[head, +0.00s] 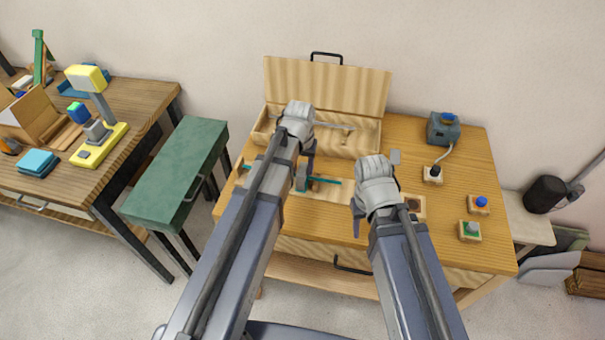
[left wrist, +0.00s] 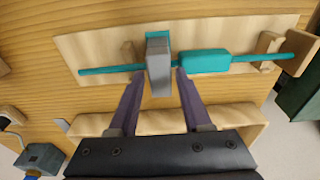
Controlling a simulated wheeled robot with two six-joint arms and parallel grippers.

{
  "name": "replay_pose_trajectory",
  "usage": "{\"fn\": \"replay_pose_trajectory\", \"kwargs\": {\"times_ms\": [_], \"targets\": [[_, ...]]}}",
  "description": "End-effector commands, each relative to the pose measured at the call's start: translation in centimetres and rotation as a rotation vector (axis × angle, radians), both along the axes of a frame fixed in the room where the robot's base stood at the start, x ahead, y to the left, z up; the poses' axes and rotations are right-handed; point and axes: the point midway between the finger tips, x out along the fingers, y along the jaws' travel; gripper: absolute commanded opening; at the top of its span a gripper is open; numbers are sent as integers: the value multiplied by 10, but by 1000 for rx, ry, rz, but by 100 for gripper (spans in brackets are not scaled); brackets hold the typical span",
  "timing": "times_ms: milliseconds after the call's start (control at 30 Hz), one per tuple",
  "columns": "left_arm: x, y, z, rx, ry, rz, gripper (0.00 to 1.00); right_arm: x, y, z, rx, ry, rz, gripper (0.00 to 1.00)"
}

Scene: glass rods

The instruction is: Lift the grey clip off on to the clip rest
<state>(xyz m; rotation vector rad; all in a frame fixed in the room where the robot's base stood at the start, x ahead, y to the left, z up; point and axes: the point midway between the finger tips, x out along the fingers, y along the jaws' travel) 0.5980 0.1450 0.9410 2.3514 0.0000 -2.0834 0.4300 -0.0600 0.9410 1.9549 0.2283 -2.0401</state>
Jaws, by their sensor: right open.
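The grey clip (left wrist: 158,60) sits upright across a teal rod (left wrist: 110,70) in the left wrist view. The rod lies on a pale wooden board (left wrist: 85,45) with wooden supports, and carries a teal block (left wrist: 205,62) beside the clip. My left gripper (left wrist: 161,72) has one finger on each side of the clip, with a small gap showing; in the head view it (head: 308,168) hides the clip. My right gripper (head: 377,188) is open and apart from the rod (head: 328,181). I cannot make out the clip rest for certain.
An open wooden case (head: 330,85) stands at the back of the table. Small wooden blocks with a black knob (head: 434,172), a blue button (head: 480,203) and a green-based button (head: 470,231) stand at right, near a grey-blue box (head: 443,130). A green stand (head: 175,165) is at left.

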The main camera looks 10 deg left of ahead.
Motion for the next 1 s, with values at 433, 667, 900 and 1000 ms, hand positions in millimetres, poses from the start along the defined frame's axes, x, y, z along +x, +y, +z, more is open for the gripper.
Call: {"fn": "replay_pose_trajectory", "kwargs": {"times_ms": [433,667,900,1000], "targets": [[0,0,0,0,0,0,0,0,0,0,0,0,0,50],[0,0,0,0,0,0,0,0,0,0,0,0,0,50],[0,0,2,0,0,0,0,0,0,2,0,0,0,50],[0,0,8,0,0,0,0,0,0,8,0,0,0,50]]}}
